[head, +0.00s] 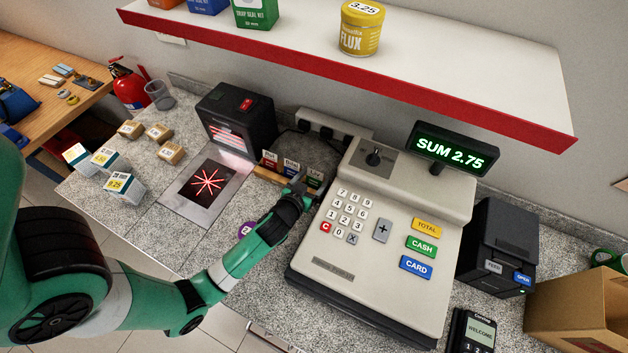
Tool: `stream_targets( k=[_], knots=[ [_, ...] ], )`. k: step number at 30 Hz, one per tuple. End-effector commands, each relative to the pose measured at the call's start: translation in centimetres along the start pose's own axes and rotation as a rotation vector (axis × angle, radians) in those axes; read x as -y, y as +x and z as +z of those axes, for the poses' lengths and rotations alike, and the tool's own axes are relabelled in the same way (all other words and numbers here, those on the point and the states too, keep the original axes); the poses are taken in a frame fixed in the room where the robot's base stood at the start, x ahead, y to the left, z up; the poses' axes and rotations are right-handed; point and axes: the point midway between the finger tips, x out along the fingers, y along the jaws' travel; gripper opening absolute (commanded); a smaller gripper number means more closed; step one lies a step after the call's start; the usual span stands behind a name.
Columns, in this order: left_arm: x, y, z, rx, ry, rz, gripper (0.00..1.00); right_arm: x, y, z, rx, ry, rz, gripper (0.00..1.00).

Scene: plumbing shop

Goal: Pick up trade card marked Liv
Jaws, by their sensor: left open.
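Several trade cards stand upright in a wooden holder (266,175) beside the cash register. The card at the right end, marked "Liv" (315,179), shows a pale label strip over a dark green body. Left of it stand a blue card (291,167) and a red card (269,159). My left gripper (299,183) is open at the right end of the holder, just in front of the Liv card, and hides its lower part. I cannot tell whether a finger touches the card. My right gripper is not in view.
The cash register (345,250) stands close to the right of my left gripper. A scanner (238,120) with its glass plate (206,187) is to the left. Small boxes (125,185) stand further left. A red-edged shelf (350,75) overhangs the back.

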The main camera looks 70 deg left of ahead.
Motion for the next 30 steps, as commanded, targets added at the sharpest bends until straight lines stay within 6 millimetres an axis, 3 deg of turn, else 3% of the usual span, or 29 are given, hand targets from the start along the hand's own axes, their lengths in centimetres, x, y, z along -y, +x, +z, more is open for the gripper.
stream_targets(
  k=[9,17,27,28,30],
  knots=[
    [0.3,4.7,0.4,0.0,0.0,-0.001,0.82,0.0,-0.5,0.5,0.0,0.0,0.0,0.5],
    [0.3,5.0,0.3,0.0,0.0,0.0,0.81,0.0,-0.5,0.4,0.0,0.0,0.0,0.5],
    [0.3,5.0,0.3,0.0,0.0,0.0,0.2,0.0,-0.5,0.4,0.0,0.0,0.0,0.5],
    [0.3,5.0,0.3,0.0,0.0,0.0,0.15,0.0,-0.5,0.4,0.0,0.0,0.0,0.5],
    [0.3,5.0,0.3,0.0,0.0,0.0,0.15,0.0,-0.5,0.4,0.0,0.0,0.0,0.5]
  ],
)
